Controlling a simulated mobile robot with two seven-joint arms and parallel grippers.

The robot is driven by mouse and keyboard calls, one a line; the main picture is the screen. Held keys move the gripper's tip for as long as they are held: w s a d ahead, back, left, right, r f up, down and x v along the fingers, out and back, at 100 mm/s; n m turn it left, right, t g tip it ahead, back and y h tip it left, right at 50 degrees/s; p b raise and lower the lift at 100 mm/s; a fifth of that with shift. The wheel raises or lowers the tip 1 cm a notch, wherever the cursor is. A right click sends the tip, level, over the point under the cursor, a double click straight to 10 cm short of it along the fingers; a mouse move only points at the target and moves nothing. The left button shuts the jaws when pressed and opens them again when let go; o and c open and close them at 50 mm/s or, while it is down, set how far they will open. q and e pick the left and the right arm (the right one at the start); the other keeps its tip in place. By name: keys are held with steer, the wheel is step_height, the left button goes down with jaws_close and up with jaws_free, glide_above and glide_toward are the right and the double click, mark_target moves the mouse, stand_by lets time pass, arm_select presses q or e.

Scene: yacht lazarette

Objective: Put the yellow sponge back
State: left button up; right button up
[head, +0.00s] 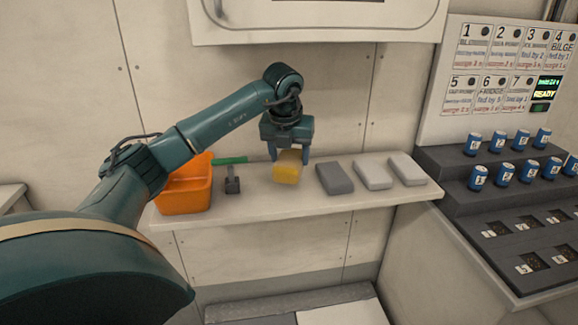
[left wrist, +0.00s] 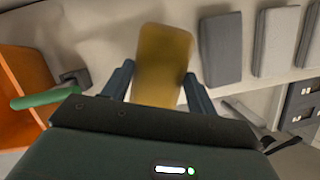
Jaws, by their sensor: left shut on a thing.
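The yellow sponge (head: 287,167) is at the middle of the shelf in the head view, between the green-handled tool and the grey blocks. My left gripper (head: 290,158) is above it, pointing down, with its fingers on either side of it, shut on it. In the left wrist view the yellow sponge (left wrist: 162,65) sits between the two fingers of my left gripper (left wrist: 158,88). I cannot tell if the sponge touches the shelf. My right gripper is not in view.
The pale shelf (head: 255,200) holds an orange bin (head: 184,190), a green-handled tool (head: 232,175), a dark grey block (head: 335,178) and two lighter blocks (head: 373,172). At right, a stepped dark rack (head: 450,165) holds several blue cans below a numbered board (head: 508,70).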

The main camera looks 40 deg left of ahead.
mark_target(288, 159)
arm_select(q)
step_height(288, 159, down, 3)
steer(key=shift+f, duration=0.2)
steer(key=shift+a+f+p, duration=0.15)
steer(key=shift+f+p, duration=0.05)
steer(key=shift+p, duration=0.2)
steer(key=shift+w+f, duration=0.1)
steer(key=shift+f, duration=0.1)
steer(key=o, duration=0.9)
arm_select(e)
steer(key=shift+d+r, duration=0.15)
